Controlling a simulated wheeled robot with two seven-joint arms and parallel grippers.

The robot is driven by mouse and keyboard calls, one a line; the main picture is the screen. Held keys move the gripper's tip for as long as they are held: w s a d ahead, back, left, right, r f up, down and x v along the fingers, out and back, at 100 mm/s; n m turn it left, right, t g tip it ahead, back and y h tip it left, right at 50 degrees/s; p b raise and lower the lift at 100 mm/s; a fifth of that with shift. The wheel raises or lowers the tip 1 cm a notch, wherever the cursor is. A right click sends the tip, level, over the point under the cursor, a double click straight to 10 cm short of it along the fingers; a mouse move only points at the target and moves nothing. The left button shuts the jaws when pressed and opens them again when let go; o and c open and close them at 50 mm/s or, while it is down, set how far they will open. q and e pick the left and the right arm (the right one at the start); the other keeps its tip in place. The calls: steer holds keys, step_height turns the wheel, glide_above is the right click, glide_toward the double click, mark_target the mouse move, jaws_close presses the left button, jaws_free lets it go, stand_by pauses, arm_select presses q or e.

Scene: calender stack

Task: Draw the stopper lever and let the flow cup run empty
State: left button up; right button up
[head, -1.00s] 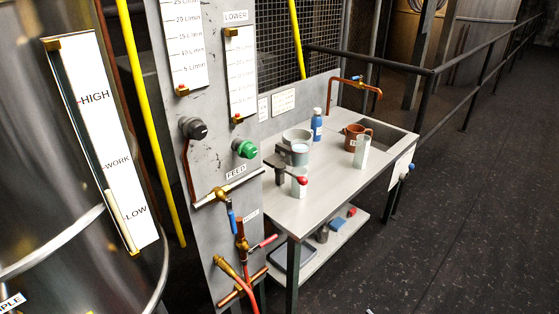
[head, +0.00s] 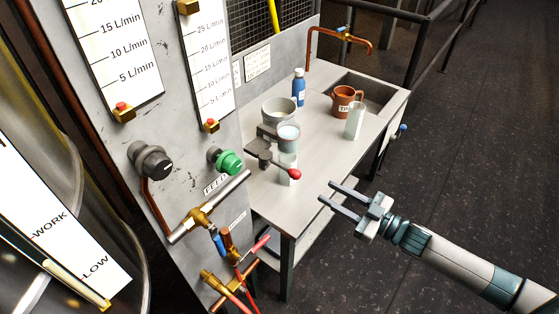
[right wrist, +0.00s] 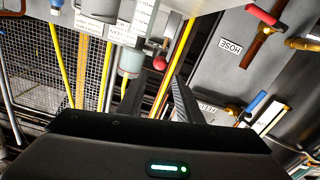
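The flow cup (head: 288,148) is a clear grey cup with pale liquid near its top, held in a dark stand (head: 262,150) on the metal bench. The stopper lever ends in a red knob (head: 295,174) at the cup's lower front. My right gripper (head: 327,191) is open and empty, to the right of the knob and apart from it, fingers pointing toward the bench. In the right wrist view, the cup (right wrist: 131,60) and red knob (right wrist: 160,62) show beyond the fingers. My left gripper is not in view.
A grey bowl (head: 279,110), blue bottle (head: 299,87), brown jug (head: 343,103) and clear cylinder (head: 355,121) stand on the bench (head: 322,150). A panel with a green knob (head: 229,162) and feed pipes (head: 205,210) is at left. The floor at right is clear.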

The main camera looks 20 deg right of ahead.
mark_target(288, 170)
steer(key=p+x, duration=0.4)
steer(key=x, duration=1.3)
steer(key=shift+w+a+r+p, duration=0.1)
steer(key=shift+a+p, duration=0.05)
steer(key=shift+p, duration=0.15)
jaws_close()
